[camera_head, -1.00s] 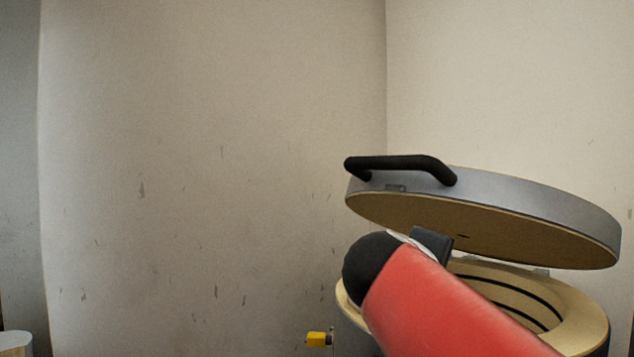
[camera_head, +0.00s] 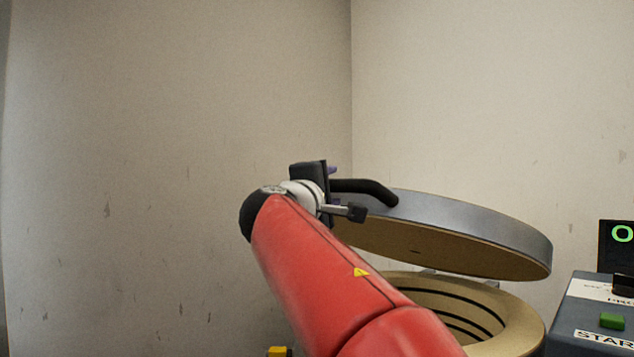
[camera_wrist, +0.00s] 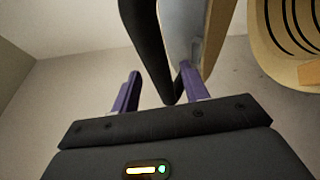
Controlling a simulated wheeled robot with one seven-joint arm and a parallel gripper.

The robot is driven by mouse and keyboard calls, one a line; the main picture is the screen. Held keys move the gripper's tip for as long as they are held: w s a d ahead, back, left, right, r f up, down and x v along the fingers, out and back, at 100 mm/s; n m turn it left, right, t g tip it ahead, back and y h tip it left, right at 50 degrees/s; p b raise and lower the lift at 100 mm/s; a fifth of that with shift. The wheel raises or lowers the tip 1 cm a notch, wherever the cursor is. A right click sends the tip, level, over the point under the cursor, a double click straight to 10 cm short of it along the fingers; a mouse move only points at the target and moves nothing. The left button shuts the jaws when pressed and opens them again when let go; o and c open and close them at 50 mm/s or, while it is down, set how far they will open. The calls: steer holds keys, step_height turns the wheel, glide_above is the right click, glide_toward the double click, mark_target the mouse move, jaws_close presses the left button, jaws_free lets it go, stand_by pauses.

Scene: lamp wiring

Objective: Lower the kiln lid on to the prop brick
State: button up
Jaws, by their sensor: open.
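The kiln lid (camera_head: 460,228) is a grey-rimmed disc with a tan underside, held up at a tilt above the kiln (camera_head: 525,320). Its black handle (camera_head: 372,190) is at the lid's left side. My gripper (camera_head: 333,190) is at the handle's left end, partly hiding it. In the wrist view my gripper (camera_wrist: 160,90) is open, with the handle (camera_wrist: 148,45) running between its purple fingers. I cannot tell whether either finger touches it. A pale block (camera_wrist: 309,73) at the kiln's rim may be the prop brick; my arm hides that part in the head view.
A grey control box (camera_head: 590,315) with a green button and a dark display (camera_head: 618,245) stands right of the kiln. A yellow thing (camera_head: 279,352) shows at the bottom edge. Bare walls lie behind; the space left of my arm is clear.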

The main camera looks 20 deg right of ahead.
steer(key=shift+x, duration=1.1)
steer(key=shift+c, duration=0.2)
